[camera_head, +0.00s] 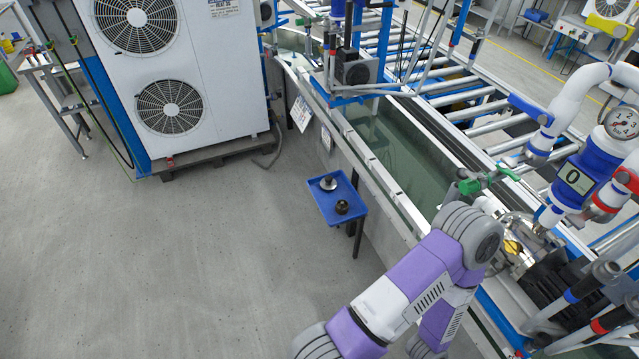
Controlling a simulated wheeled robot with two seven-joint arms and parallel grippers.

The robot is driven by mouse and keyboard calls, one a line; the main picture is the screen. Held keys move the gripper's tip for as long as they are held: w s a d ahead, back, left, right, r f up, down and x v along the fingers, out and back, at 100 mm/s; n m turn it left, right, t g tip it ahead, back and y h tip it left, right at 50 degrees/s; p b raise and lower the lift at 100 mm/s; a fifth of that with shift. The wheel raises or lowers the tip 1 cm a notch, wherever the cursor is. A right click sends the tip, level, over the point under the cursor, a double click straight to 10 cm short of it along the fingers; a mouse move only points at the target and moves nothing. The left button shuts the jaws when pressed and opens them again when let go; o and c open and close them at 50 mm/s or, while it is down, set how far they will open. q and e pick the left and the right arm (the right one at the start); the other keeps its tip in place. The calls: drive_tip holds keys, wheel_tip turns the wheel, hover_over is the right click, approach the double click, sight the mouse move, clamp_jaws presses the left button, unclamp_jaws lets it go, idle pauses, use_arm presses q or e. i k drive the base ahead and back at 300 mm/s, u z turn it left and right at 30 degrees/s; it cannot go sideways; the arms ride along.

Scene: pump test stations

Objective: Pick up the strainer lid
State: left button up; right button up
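A small blue tray table (318,207) stands in the middle of the view, beside the long water trough. Two small round parts lie on it. The rear one is a pale disc with a dark raised centre (328,184); the front one is a dark, squat round part (342,207). Either could be the strainer lid; they are too small to tell. My purple and white arm comes up from the bottom, to the right of the tray, and bends at a grey joint. No gripper can be seen, and my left arm is out of view.
A pump station with white and blue pipes (578,181), a gauge (621,123) and a green valve handle (485,181) stands at right. A water trough (392,150) and roller conveyor (472,105) run behind the tray. A white fan cabinet (200,75) stands at left. Floor left of the tray is clear.

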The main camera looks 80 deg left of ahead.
sight(327, 184)
drive_tip(key=u, duration=2.55)
